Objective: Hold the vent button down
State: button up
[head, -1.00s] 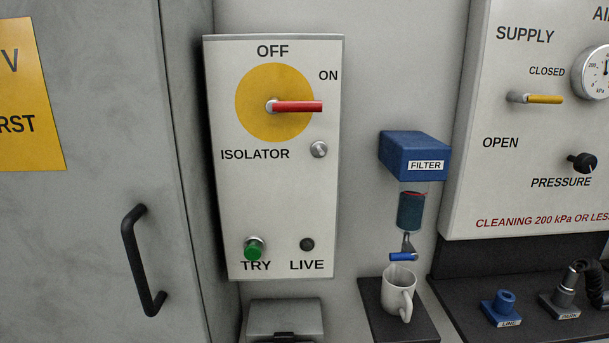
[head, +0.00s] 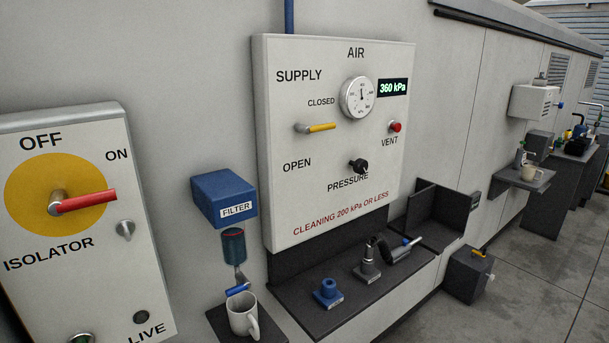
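The vent button is a small red knob (head: 395,126) above the word VENT, on the right side of the white AIR panel (head: 285,150). Nothing touches it. On the same panel, the yellow supply lever (head: 320,128) lies level beside CLOSED. The round gauge (head: 358,97) is above the middle, and the green display (head: 392,88) reads 360 kPa. The black pressure knob (head: 358,166) is below the gauge. My gripper is not in view.
At the left is the isolator panel (head: 100,270) with its red handle (head: 85,202) toward ON. A blue filter (head: 224,196) hangs above a white mug (head: 243,316). A dark shelf (head: 310,320) with fittings juts out under the AIR panel. Open floor (head: 540,285) lies at the right.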

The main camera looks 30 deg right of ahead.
aim_at(397, 127)
jog(key=z, duration=1.15)
